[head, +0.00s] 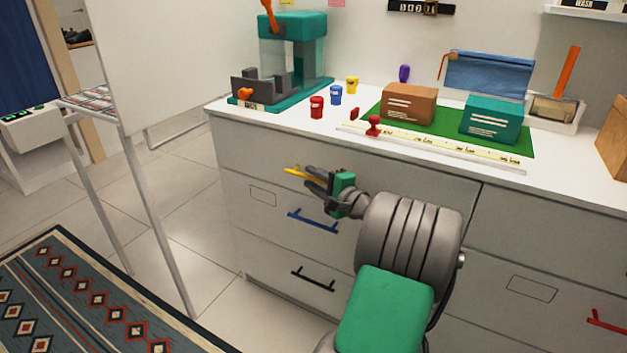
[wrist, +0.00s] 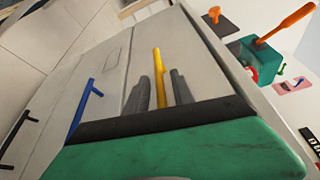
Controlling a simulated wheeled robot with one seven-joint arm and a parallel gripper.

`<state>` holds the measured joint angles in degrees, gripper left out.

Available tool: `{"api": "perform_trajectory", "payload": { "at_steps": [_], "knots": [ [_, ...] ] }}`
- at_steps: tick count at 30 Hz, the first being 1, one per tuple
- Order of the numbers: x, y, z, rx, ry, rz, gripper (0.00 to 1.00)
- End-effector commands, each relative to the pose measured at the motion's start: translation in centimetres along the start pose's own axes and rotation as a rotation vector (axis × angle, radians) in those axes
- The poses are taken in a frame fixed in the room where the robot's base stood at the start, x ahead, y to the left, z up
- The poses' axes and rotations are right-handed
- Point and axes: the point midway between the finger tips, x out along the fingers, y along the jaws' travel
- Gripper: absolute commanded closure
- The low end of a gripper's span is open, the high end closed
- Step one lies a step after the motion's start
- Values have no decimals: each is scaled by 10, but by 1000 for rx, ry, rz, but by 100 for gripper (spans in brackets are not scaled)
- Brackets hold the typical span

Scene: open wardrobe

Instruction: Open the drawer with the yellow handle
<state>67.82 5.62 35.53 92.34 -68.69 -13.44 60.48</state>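The yellow handle (head: 293,170) is on the top-left drawer (head: 240,165) of the white cabinet, and that drawer front looks flush with the cabinet. My gripper (head: 310,180) is at the handle, its fingers pointing towards the drawer front and covering part of the handle in the head view. In the wrist view, the yellow handle (wrist: 158,62) runs between my two grey fingers (wrist: 161,90). The fingers are apart, with a gap visible on each side of the handle. Whether the fingertips reach past the bar is hard to tell.
Below are drawers with a blue handle (head: 314,221) and a black handle (head: 313,280); a red handle (head: 606,322) is at far right. The countertop holds a teal machine (head: 292,45), small cups, boxes (head: 409,104) and a green mat (head: 455,128).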

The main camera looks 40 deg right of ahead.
Motion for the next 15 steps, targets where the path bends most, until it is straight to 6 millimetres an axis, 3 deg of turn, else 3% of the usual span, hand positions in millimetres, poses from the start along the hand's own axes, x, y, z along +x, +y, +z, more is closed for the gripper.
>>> {"api": "perform_trajectory", "payload": {
  "at_steps": [10,15],
  "knots": [
    [0,0,0,0,0,0,100],
    [0,0,0,0,0,1,100]
  ]
}}
